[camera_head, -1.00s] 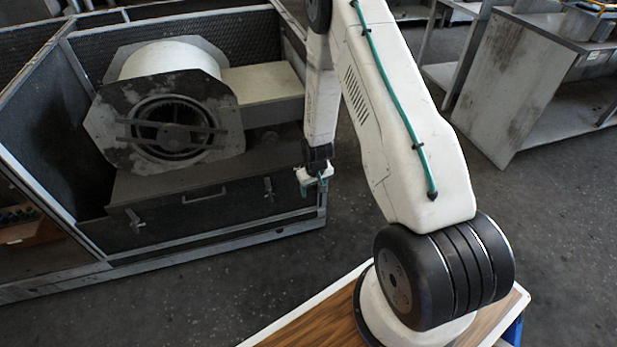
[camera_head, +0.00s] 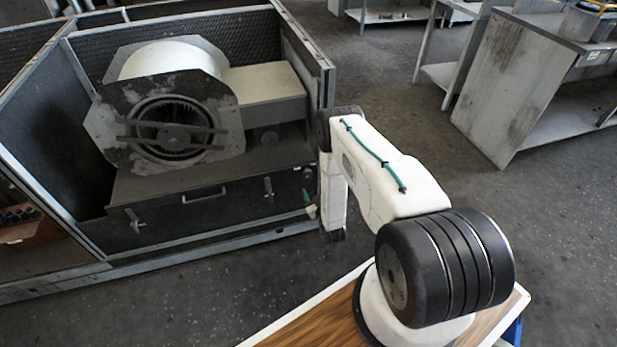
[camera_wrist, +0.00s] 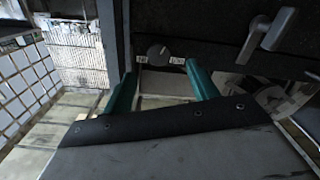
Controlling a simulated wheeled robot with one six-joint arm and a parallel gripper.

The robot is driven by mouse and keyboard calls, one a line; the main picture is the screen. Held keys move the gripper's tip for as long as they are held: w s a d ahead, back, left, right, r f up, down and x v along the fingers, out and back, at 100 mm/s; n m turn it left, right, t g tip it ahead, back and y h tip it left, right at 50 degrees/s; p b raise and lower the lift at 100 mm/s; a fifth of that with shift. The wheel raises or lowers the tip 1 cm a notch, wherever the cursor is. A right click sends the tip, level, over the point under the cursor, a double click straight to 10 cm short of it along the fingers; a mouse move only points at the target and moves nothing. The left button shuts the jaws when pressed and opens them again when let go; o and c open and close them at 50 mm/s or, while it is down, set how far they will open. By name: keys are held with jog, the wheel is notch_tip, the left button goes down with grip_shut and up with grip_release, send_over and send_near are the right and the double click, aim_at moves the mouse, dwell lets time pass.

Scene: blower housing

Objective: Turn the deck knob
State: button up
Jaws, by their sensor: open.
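In the wrist view, a small round dark knob (camera_wrist: 157,55) sits on a dark panel, with a pale label on either side. My gripper (camera_wrist: 161,78) is open, its two teal fingers spread to the left and right of the knob's line. The fingers look short of the knob, with no clear contact. In the head view, my gripper (camera_head: 309,204) is at the right end of the blower housing's front panel (camera_head: 230,208), partly hidden by my arm. I cannot make out the knob clearly there.
A latch lever (camera_wrist: 268,35) stands out near the knob at upper right in the wrist view. The front panel also has a bar handle (camera_head: 203,196) and latches (camera_head: 268,188). The blower (camera_head: 170,105) sits above. A workbench (camera_head: 530,80) stands right, with open floor between.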

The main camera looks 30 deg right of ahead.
aim_at(308, 174)
jog(key=x, duration=0.7)
jog(key=shift+w+d+r, duration=0.1)
jog(key=shift+w+r, duration=0.15)
jog(key=shift+w, duration=0.15)
jog(key=c, duration=1)
